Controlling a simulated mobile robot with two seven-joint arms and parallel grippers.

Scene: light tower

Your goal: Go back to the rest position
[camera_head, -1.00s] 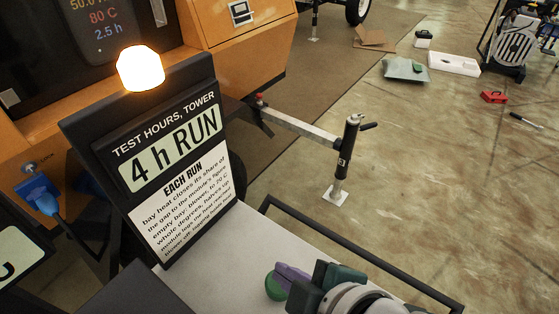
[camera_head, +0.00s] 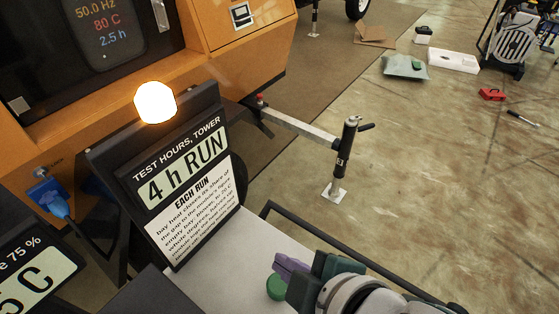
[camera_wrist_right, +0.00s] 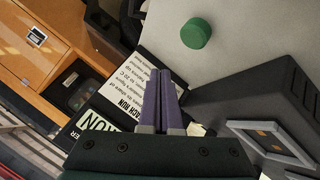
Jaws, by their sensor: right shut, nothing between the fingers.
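My right gripper (camera_head: 283,264) is at the bottom middle of the head view, over the pale work surface (camera_head: 245,243). Its purple fingers are together and empty. In the right wrist view the shut fingers (camera_wrist_right: 160,82) point away from my wrist, with the printed sign behind them. My left gripper is not in either view.
A green round button (camera_head: 276,288) sits on the pale surface near my right fingers; it is clear of them in the wrist view (camera_wrist_right: 195,33). A sign reading "4 h RUN" (camera_head: 186,165) stands beside it, under a lit lamp (camera_head: 155,102). A dark rail (camera_head: 350,255) edges the surface.

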